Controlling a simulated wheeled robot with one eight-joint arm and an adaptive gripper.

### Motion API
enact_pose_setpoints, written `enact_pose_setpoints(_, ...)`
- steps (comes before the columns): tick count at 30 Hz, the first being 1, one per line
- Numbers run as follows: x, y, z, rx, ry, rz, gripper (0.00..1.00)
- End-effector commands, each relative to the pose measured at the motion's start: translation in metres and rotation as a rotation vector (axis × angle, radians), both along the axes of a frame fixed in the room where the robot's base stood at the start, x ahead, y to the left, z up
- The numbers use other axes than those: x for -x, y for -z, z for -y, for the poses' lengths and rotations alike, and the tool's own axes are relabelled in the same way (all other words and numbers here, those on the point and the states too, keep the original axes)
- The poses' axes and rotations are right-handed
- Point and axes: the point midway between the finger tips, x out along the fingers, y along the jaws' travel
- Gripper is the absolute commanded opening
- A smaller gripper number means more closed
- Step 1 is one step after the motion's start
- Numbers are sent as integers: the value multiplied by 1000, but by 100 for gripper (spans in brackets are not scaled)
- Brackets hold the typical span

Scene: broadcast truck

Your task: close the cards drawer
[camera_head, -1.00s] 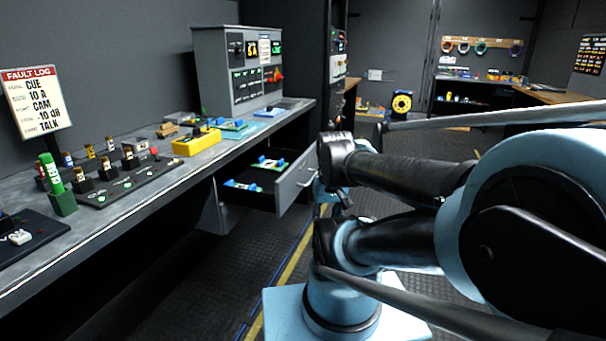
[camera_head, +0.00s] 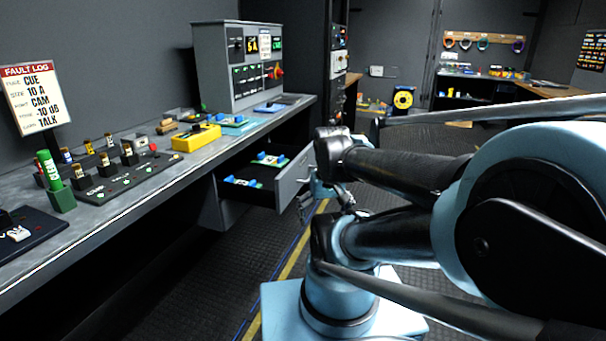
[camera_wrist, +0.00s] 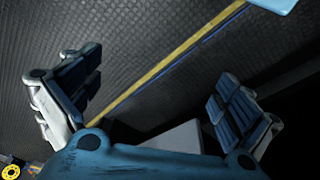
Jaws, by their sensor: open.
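The cards drawer (camera_head: 291,183) stands pulled out from under the desk, with its grey front facing right. Blue and green cards (camera_head: 243,183) lie inside it. My gripper (camera_head: 307,204) is just in front of the drawer front, at its right side, partly hidden behind my arm. In the wrist view my gripper (camera_wrist: 160,100) has its two fingers wide apart with nothing between them. The floor lies beyond them. Whether the gripper touches the drawer front or its handle I cannot tell.
The long desk (camera_head: 110,205) carries a yellow box (camera_head: 196,138), a switch panel (camera_head: 125,172) and a grey console (camera_head: 238,68). The fault log sign (camera_head: 31,97) stands at the left. The floor (camera_head: 205,285) with a yellow line is clear below the drawer.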

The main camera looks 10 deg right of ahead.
Motion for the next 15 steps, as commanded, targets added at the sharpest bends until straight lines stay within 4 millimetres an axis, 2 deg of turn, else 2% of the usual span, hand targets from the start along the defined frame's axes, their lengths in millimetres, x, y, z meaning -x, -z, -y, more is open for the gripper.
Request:
enact_pose_setpoints(1,5,-4,0,-1,1,9,80)
enact_pose_setpoints(4,2,-10,-1,-10,8,17,57)
enact_pose_setpoints(11,-43,-37,-2,-64,49,46,5)
enact_pose_setpoints(12,-53,-42,-1,-76,58,53,0)
enact_pose_setpoints(15,-77,-54,1,-104,80,71,0)
